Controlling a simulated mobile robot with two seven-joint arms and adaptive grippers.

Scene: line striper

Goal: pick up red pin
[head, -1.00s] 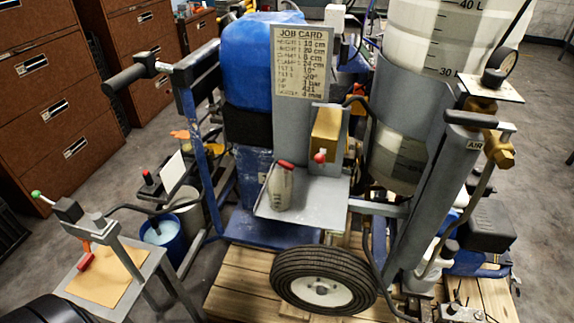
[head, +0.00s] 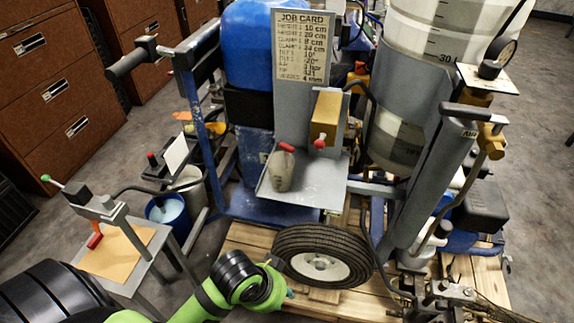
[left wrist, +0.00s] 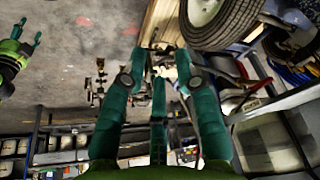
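A small red-tipped piece (head: 319,143) sticks out of the front of a brass block (head: 325,117) on the grey upright plate. Another red piece (head: 287,147) rests at the top of a grey cup (head: 280,170) on the grey shelf below; I cannot tell which is the red pin. My left gripper (head: 281,278) is in front of the black wheel, low and apart from both red pieces. In the left wrist view its teal fingers (left wrist: 160,55) are spread and nothing is between them. My right gripper (left wrist: 30,38) shows small at that view's left edge, fingers apart.
The wheel (head: 322,258) stands on a wooden pallet (head: 245,238) beneath the shelf (head: 305,187). A job card (head: 305,50) is above it. A grey cylinder and white tank (head: 415,60) flank the right. A small table with a red handle (head: 95,238) stands left.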

